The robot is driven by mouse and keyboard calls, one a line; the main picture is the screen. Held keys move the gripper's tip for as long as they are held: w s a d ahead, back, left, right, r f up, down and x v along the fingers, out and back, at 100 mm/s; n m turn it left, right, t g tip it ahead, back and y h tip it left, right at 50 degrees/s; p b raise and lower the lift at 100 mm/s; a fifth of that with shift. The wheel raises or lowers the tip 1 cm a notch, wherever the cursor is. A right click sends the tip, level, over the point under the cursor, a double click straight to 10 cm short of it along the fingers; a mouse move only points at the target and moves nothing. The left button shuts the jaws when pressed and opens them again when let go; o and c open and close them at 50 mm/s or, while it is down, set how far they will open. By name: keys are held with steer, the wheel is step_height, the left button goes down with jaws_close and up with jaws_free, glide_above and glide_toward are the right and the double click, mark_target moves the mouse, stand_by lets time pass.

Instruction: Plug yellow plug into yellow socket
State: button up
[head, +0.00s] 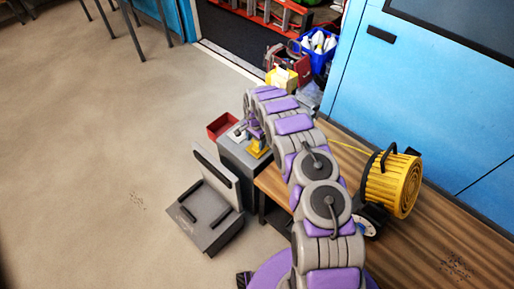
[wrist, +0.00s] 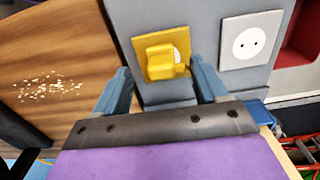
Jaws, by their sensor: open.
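In the wrist view, the yellow plug (wrist: 160,65) is right in front of the yellow socket (wrist: 146,44) on a grey box face. It covers most of the socket; a sliver of pale socket face shows at its right. I cannot tell how deep the plug sits. My gripper (wrist: 161,76) is open, with one finger on each side of the plug and visible gaps between. In the head view, a yellow patch (head: 257,149) shows beside the end of my arm; plug and socket cannot be told apart there.
A white socket (wrist: 250,43) is right of the yellow one. The grey box (head: 243,160) stands by the wooden bench (head: 420,245). A yellow cable reel (head: 392,183) is on the bench. A red bin (head: 222,125) lies beyond.

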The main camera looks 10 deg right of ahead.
mark_target(256, 144)
steer(key=shift+f, duration=0.1)
steer(key=f+b, duration=0.1)
steer(key=f, duration=0.4)
steer(key=shift+w+d+f+b, duration=0.1)
steer(key=shift+w+d+b, duration=0.1)
steer(key=shift+b, duration=0.15)
steer(key=shift+c, duration=0.3)
steer(key=c, duration=1.1)
